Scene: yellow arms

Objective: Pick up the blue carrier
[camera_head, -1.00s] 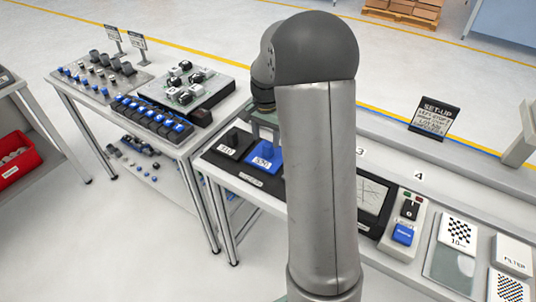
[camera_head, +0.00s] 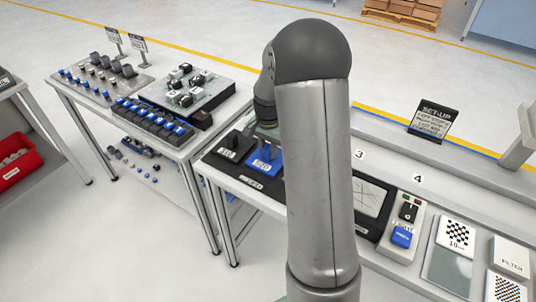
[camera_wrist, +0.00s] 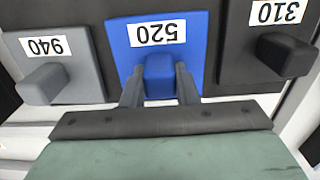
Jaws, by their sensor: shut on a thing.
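The blue carrier (camera_wrist: 194,55) is a flat blue plate with a raised blue grip block and a white label reading 520. In the wrist view it lies in the middle of a dark holder, and my gripper (camera_wrist: 160,80) is shut on its grip block, one finger on each side. In the head view the blue carrier (camera_head: 264,160) sits on the bench to the left of my arm. My gripper is mostly hidden behind my arm there.
A grey carrier labelled 940 (camera_wrist: 72,70) and a black carrier labelled 310 (camera_wrist: 240,65) flank the blue one closely. A side table (camera_head: 75,92) with parts stands left. A setup sign (camera_head: 434,120) stands on the bench at right.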

